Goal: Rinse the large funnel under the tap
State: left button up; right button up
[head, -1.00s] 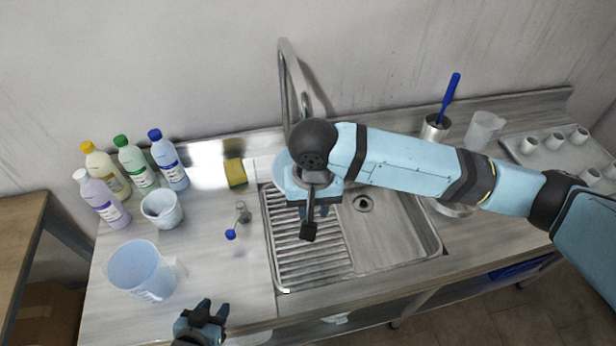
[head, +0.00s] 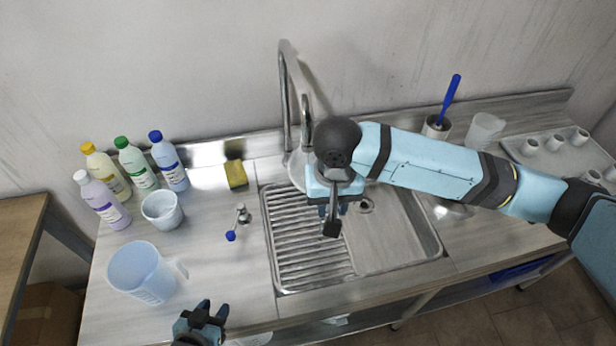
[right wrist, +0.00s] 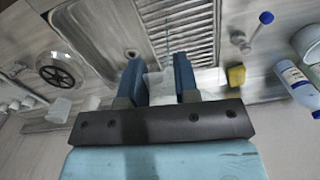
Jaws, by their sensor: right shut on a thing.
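My right gripper (right wrist: 160,82) is shut on the large funnel, a pale translucent piece (right wrist: 155,88) seen between its fingers in the right wrist view. In the head view the funnel (head: 297,168) shows as a whitish shape beside my right wrist, near the tap's spout; most of it is hidden. The tall curved metal tap (head: 284,88) stands behind the steel sink (head: 283,265). A small metal lever with a blue knob (head: 231,236) stands on the counter left of the sink. My left gripper (head: 207,318) is open and empty at the counter's front edge.
A yellow-green sponge (head: 236,174), several bottles (head: 168,162), a cup (head: 162,210) and a jug (head: 140,272) stand on the left. A metal holder with a blue-handled brush (head: 448,100), a beaker (head: 484,130) and a tray of small cups (head: 556,153) are on the right.

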pick_arm(q)
jog(key=shift+f, duration=0.1)
pick_arm(e)
jog(key=w+d, duration=0.1)
jog(key=d, duration=0.8)
jog(key=shift+w+d, duration=0.15)
jog(key=shift+w, duration=0.25)
dwell(1.2)
dwell(0.7)
